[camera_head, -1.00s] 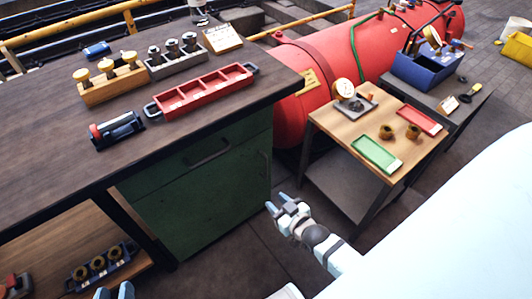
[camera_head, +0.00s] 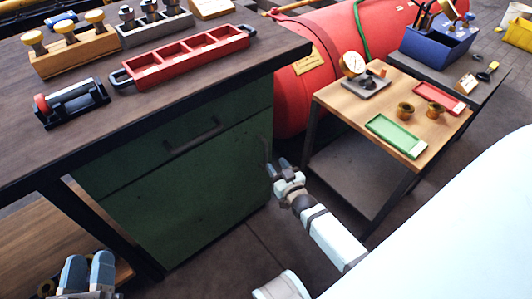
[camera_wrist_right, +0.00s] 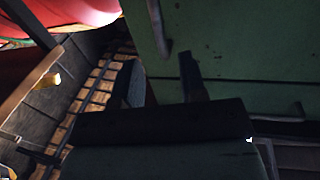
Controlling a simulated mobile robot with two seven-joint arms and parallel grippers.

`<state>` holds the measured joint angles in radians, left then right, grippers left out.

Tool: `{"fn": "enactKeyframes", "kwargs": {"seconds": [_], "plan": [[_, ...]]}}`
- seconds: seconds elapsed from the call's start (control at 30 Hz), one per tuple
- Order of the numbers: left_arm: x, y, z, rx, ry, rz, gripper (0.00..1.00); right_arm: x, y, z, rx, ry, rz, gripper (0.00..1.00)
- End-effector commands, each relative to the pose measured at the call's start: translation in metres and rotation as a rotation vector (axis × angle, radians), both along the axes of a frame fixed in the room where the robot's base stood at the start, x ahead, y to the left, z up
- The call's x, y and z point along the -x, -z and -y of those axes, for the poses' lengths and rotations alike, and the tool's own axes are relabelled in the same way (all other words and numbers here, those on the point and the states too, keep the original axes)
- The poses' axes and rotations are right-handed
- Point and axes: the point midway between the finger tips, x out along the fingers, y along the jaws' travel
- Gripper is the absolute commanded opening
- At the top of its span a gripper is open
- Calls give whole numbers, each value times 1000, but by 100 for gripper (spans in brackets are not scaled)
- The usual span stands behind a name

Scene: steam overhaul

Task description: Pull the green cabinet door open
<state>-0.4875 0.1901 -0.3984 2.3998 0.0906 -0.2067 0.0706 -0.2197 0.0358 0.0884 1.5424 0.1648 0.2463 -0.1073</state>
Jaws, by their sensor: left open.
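The green cabinet door (camera_head: 190,205) is shut, below a drawer with a dark bar handle (camera_head: 193,137). A slim upright handle (camera_head: 266,152) is near the door's right edge; it also shows in the right wrist view (camera_wrist_right: 159,30) on the green panel (camera_wrist_right: 235,40). My right gripper (camera_head: 277,167) is open beside that edge. In the right wrist view its fingers (camera_wrist_right: 160,78) are apart, with the handle ahead between them; I see no clear contact. My left gripper (camera_head: 88,265) is open and empty at the lower left, before the bench's lower shelf.
The bench top (camera_head: 230,65) overhangs the cabinet and carries a red tray (camera_head: 185,62) and wooden blocks with fittings. A small wooden-topped table (camera_head: 345,105) stands right of my right gripper, before a red boiler (camera_head: 370,40). Floor before the door is clear.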

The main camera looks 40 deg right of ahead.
Motion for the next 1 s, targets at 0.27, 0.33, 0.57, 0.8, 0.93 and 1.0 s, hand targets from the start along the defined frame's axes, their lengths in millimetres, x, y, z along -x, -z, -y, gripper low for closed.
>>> {"fn": "enactKeyframes", "kwargs": {"seconds": [0.27,0.33,0.57,0.8,0.93,1.0], "plan": [[3,-13,6,56,28,79,43,-55,2,6,-1,0,1,39],[2,-8,7,50,31,61,43,-64,2,7,-1,0,1,39],[2,-2,7,39,36,39,43,-77,1,9,0,0,-1,39],[2,-2,7,38,37,35,43,-78,0,9,0,0,-1,39],[2,-2,7,38,37,35,43,-77,0,9,0,0,-1,11],[2,-2,7,38,37,35,43,-77,0,9,0,0,-1,0]]}}
